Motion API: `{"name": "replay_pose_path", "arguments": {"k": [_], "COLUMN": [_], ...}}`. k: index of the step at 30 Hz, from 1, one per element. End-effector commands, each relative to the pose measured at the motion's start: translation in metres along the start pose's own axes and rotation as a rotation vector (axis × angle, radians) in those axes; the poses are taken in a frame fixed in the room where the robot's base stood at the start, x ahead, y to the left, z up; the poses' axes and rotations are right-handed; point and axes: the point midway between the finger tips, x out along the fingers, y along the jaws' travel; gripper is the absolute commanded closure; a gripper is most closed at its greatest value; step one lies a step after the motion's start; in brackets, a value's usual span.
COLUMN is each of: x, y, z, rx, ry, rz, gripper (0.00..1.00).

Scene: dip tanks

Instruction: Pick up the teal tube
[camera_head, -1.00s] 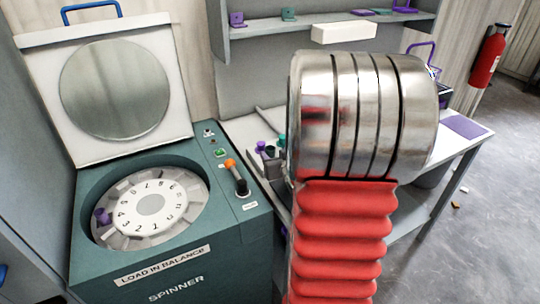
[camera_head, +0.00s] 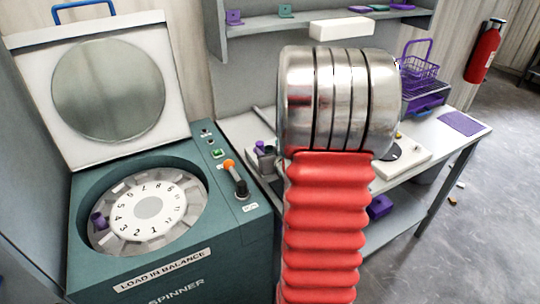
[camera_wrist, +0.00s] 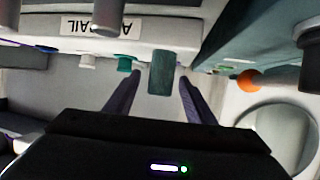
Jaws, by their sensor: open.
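In the wrist view, a dull teal, block-shaped piece (camera_wrist: 162,72), which looks like the teal tube, shows between the tips of my gripper (camera_wrist: 160,80). The two dark fingers are open, with a visible gap on each side of it. I cannot tell how deep it sits between them. A smaller, brighter teal piece (camera_wrist: 125,63) is just left of it, by the pale labelled rail (camera_wrist: 140,30). In the head view my red and metal arm hides the gripper and the teal tube. A purple tube (camera_head: 260,147) shows at the rack left of my arm.
The spinner (camera_head: 170,250) stands at left with its lid (camera_head: 108,90) up and a purple tube (camera_head: 98,220) in its numbered rotor (camera_head: 149,207). An orange-knobbed lever (camera_head: 235,178) is near the bench. A purple basket (camera_head: 420,70) and purple mat (camera_head: 465,124) lie to the right.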

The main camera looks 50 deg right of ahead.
Motion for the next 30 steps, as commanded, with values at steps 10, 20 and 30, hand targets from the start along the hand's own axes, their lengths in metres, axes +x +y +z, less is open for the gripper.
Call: {"name": "replay_pose_path", "arguments": {"k": [10,20,30], "x": [0.0001,0.0001,-0.0001], "y": [-0.0008,-0.0013,-0.0016], "z": [-0.0001,-0.0001,-0.0013], "rx": [0.000,-0.001,-0.001], "ry": [0.000,0.000,0.001], "rz": [-0.001,-0.002,-0.002], "gripper": [0.68,0.91,0.96]}}
